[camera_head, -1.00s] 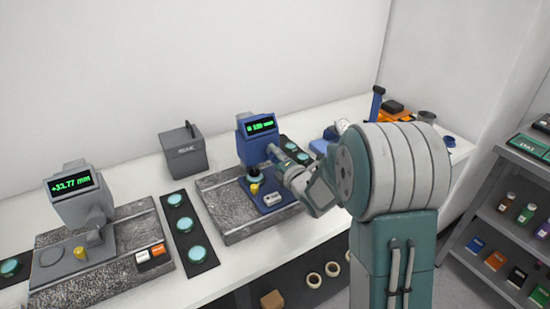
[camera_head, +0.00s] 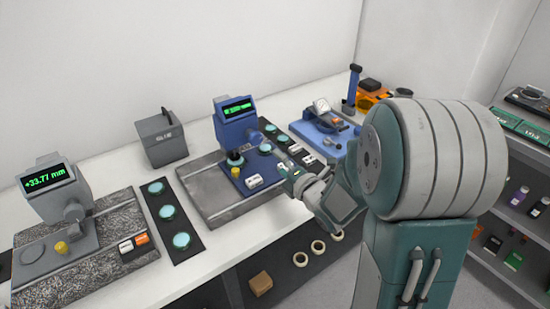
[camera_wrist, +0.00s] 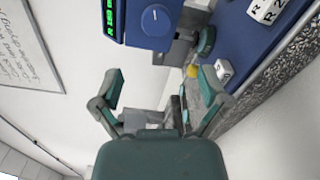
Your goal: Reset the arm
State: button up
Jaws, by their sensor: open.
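My gripper (camera_wrist: 160,95) is open and empty in the wrist view, its two teal fingers spread apart. In the head view my arm reaches left over the bench, and its end (camera_head: 285,168) is just right of the blue gauge (camera_head: 236,122). That gauge has a green display and stands on a blue base (camera_head: 262,186) with white buttons and a small yellow knob. In the wrist view the gauge (camera_wrist: 150,22) lies ahead at the top, clear of the fingers. The fingertips are hard to make out in the head view.
A grey gauge (camera_head: 50,185) reading +33.77 mm stands at left on a speckled slab. A grey box (camera_head: 161,138) is at the back. Dark strips with teal discs (camera_head: 167,212) lie between. A blue device (camera_head: 327,128) is farther right. Shelves (camera_head: 515,230) stand at right.

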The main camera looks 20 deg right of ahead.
dwell(0.3)
jog(key=s+d+r+m+g+h, duration=0.2)
jog(key=s+r+m+g+h, duration=0.45)
jog(key=m, duration=0.75)
jog(key=s+a+m+g, duration=0.2)
jog(key=s+m, duration=0.3)
jog(key=s, duration=0.4)
jog(key=s+a+m+g, duration=0.3)
jog(key=s+m, duration=0.2)
jog(key=s, duration=0.4)
jog(key=shift+s+a+m+y, duration=0.3)
jog(key=shift+s+y, duration=0.1)
jog(key=shift+y, duration=0.05)
dwell(0.3)
